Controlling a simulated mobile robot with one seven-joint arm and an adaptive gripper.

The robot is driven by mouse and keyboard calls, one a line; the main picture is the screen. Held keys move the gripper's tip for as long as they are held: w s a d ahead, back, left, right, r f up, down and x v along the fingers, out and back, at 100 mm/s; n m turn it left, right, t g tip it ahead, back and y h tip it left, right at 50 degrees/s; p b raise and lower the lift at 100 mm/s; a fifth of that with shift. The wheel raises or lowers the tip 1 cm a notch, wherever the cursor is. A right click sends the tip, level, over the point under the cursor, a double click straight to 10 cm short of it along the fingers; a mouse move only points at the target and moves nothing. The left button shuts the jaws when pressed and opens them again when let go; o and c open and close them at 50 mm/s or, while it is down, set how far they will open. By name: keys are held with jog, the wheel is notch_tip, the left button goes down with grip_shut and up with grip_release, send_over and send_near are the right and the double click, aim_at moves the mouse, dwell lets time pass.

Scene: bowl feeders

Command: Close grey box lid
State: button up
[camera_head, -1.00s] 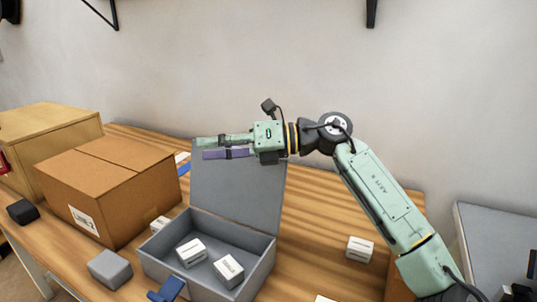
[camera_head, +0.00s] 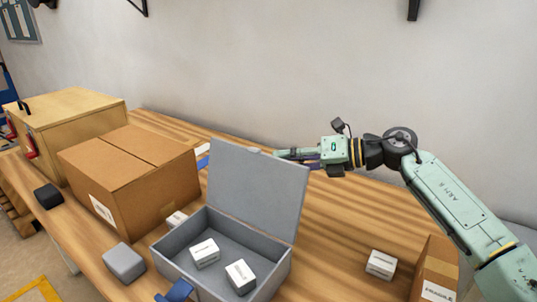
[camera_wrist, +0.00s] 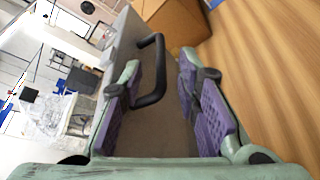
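The grey box (camera_head: 180,250) stands on the table with its lid (camera_head: 258,190) raised, leaning slightly back from upright. Two white labelled blocks (camera_head: 205,252) lie inside. My gripper (camera_wrist: 165,105) is at the back of the lid, its fingertips partly hidden by the lid in the head view. In the wrist view its purple-padded fingers are apart, with the lid's grey back (camera_wrist: 122,38) beyond and between them. A dark bar handle (camera_wrist: 152,70) on that grey surface shows near the left finger. I cannot tell whether a finger touches it.
A cardboard box (camera_head: 130,175) and a wooden box (camera_head: 75,115) stand to the left. A grey block (camera_head: 124,262) and a black block (camera_head: 48,196) lie near the front edge. A white block (camera_head: 380,264) and another cardboard box (camera_head: 435,270) are at right.

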aim_at(268, 160)
jog(key=shift+p+x, duration=0.65)
jog(key=shift+x, duration=1.75)
grip_shut()
